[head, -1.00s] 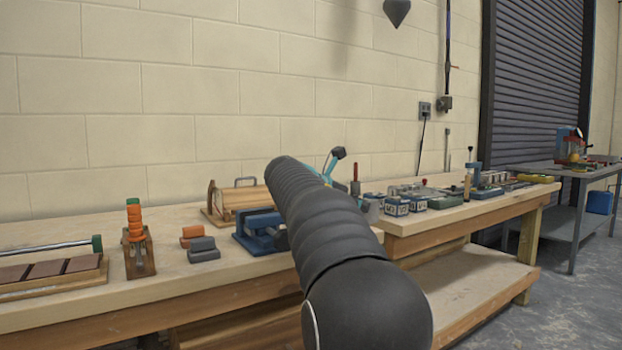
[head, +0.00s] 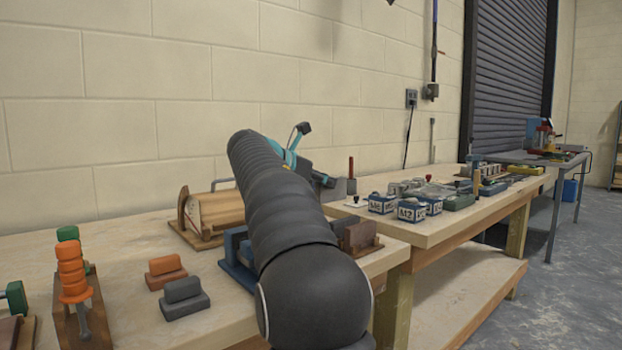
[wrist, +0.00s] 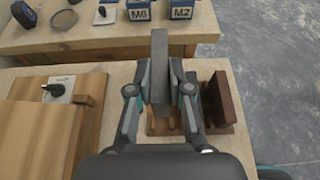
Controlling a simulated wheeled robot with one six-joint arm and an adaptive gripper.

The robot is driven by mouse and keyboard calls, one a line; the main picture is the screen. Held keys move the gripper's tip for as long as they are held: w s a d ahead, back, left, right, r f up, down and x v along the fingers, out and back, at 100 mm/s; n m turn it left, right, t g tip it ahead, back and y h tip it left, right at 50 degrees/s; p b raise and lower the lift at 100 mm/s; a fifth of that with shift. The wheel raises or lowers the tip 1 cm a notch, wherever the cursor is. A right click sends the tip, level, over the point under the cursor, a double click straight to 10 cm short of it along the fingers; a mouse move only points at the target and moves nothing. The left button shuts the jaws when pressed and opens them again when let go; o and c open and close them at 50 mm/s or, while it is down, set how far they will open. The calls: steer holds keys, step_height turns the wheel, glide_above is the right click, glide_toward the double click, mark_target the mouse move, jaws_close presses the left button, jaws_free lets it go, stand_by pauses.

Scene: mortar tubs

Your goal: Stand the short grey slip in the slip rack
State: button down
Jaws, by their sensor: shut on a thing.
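In the wrist view my gripper (wrist: 159,88) is shut on a grey slip (wrist: 159,62), a narrow upright slab between the two fingers. Below it is a wooden slip rack (wrist: 163,126), partly hidden by the fingers and the slip. A brown slip (wrist: 222,98) stands just right of my gripper, and it shows in the head view (head: 359,237) too. I cannot tell whether the grey slip touches the rack. In the head view my arm hides the held slip and most of the rack.
Marked tubs (head: 411,209) stand on the farther bench. Orange (head: 165,268) and grey (head: 185,296) blocks lie on the near bench. A gap separates the benches.

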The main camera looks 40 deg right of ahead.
mark_target(322, 203)
steer(key=shift+f+b, duration=0.65)
steer(key=shift+b, duration=0.15)
step_height(322, 203, down, 3)
steer(key=b, duration=0.4)
steer(key=shift+f, duration=0.1)
steer(key=shift+a+f, duration=0.1)
steer(key=shift+a, duration=0.1)
steer(key=shift+f, duration=0.15)
stand_by(0.4)
steer(key=shift+f+b, duration=0.3)
steer(key=shift+f, duration=0.7)
steer(key=shift+f, duration=0.15)
steer(key=shift+f, duration=0.7)
